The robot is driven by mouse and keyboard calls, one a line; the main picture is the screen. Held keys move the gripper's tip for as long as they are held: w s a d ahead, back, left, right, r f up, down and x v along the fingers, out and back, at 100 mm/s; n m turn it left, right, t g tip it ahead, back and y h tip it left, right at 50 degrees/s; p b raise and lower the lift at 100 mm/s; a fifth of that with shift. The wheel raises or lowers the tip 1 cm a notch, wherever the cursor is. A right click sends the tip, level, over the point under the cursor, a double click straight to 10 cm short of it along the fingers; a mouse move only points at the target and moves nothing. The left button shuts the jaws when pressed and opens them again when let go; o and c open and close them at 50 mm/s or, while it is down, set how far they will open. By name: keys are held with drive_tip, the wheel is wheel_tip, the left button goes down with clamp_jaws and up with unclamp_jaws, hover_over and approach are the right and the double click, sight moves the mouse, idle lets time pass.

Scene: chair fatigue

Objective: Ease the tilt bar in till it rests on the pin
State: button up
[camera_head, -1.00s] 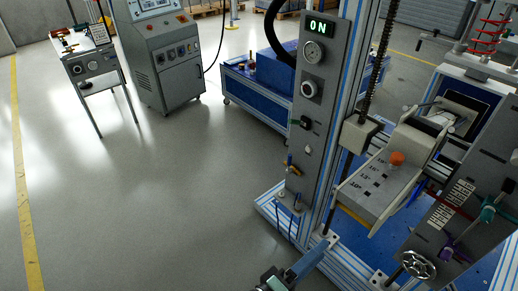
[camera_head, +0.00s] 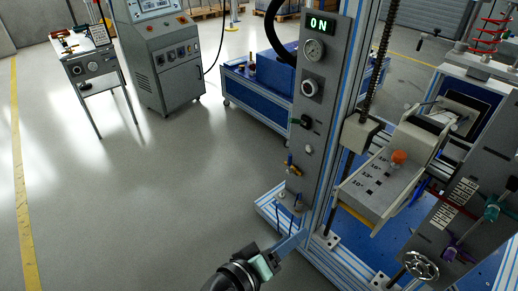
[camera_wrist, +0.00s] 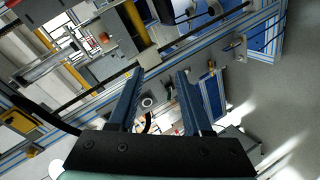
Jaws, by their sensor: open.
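A grey tilt panel (camera_head: 372,188) with angle marks and dark slots sits on the right-hand machine. An orange knob (camera_head: 398,158) is at its upper end; an orange knob also shows in the wrist view (camera_wrist: 103,37). Pale bars (camera_head: 358,170) run along the panel's sides; I cannot tell for sure which is the tilt bar, nor pick out the pin. My gripper (camera_head: 300,236) is low at the machine's front left, apart from the panel. In the wrist view its two blue fingers (camera_wrist: 160,75) are spread, with nothing held between them.
A grey control column (camera_head: 313,110) with an ON display and dials stands left of the panel. A handwheel (camera_head: 421,265) and a tilted plate with coloured levers (camera_head: 491,212) are at the right. Open floor lies left.

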drive_tip(key=w+a+r+m+t+y+b, duration=0.1)
drive_tip(key=w+a+r+t+y+b, duration=0.1)
drive_tip(key=r, duration=0.6)
drive_tip(key=w+a+r+m+t+y+b, duration=0.1)
drive_tip(key=w+a+r+t+y+b, duration=0.2)
drive_tip(key=r, duration=0.6)
drive_tip(key=shift+w+a+m+t+y, duration=0.15)
drive_tip(key=shift+w+m+t+y, duration=0.25)
drive_tip(key=shift+w+t+y, duration=0.75)
drive_tip(key=shift+w+g, duration=0.25)
drive_tip(key=s+r+t+y+p, duration=0.1)
drive_tip(key=s+r+t+p, duration=0.2)
drive_tip(key=r, duration=0.9)
drive_tip(key=s+a+r+t+y+p, duration=0.1)
drive_tip(key=s+r+t, duration=0.3)
drive_tip(key=r, duration=0.9)
drive_tip(key=s+a+r+t+y+p, duration=0.1)
drive_tip(key=s+r+t+p, duration=0.3)
drive_tip(key=r, duration=0.9)
drive_tip(key=s, duration=0.3)
drive_tip(key=shift+p, duration=0.35)
drive_tip(key=shift+w+a, duration=0.1)
